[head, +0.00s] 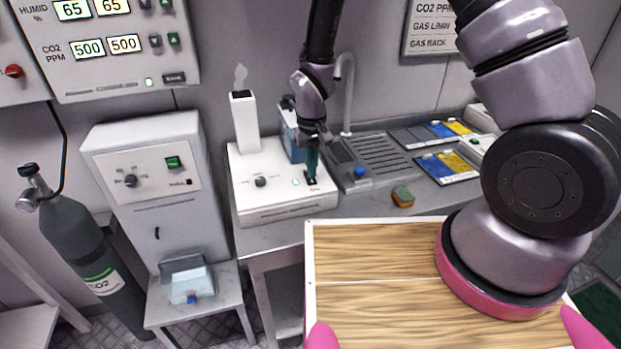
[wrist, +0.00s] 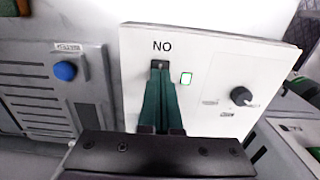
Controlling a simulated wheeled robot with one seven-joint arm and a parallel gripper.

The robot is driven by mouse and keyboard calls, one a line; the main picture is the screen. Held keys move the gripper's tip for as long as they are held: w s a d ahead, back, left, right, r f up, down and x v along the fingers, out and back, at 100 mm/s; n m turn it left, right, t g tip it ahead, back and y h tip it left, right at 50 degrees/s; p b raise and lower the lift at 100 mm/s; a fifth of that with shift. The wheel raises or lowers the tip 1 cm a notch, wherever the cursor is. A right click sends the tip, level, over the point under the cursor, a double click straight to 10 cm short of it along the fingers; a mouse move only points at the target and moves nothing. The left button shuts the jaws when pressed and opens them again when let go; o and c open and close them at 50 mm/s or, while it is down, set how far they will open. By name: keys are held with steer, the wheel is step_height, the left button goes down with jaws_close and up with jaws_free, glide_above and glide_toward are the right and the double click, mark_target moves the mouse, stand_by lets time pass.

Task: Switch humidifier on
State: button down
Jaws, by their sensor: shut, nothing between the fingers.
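The humidifier (head: 250,208) is a white box on the grey counter in the head view, with a tall white stack and a pale wisp (head: 240,76) above it. My gripper (head: 312,178) is shut and empty at the right part of this face. In the wrist view its green fingertips (wrist: 160,72) are at a dark slot beside the lettering; they hide most of the switch there, and contact is unclear.
A blue-tinted tank (head: 291,135) stands behind the humidifier. A sink unit with a blue button (head: 359,172) is to the right, and a sponge (head: 402,197) lies on the counter. A grey machine (head: 150,200) and a CO2 cylinder (head: 85,255) stand left. A wooden tray (head: 375,250) is in front.

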step_height(320, 180, up, 6)
stand_by(0.6)
steer(key=d+r+m+t+y, duration=0.1)
steer(key=d+r+m, duration=0.1)
steer(key=d+r, duration=0.65)
steer(key=d+r+m+t+y, duration=0.15)
steer(key=d+r, duration=0.25)
steer(key=r, duration=1)
steer(key=s+d+r+m+t, duration=0.4)
steer(key=s+d+r, duration=0.6)
steer(key=s+r, duration=0.2)
steer(key=shift+d+r+t, duration=0.15)
steer(key=shift+r+t, duration=0.15)
steer(key=shift+t, duration=0.05)
steer(key=shift+s+h, duration=0.1)
steer(key=shift+h, duration=0.15)
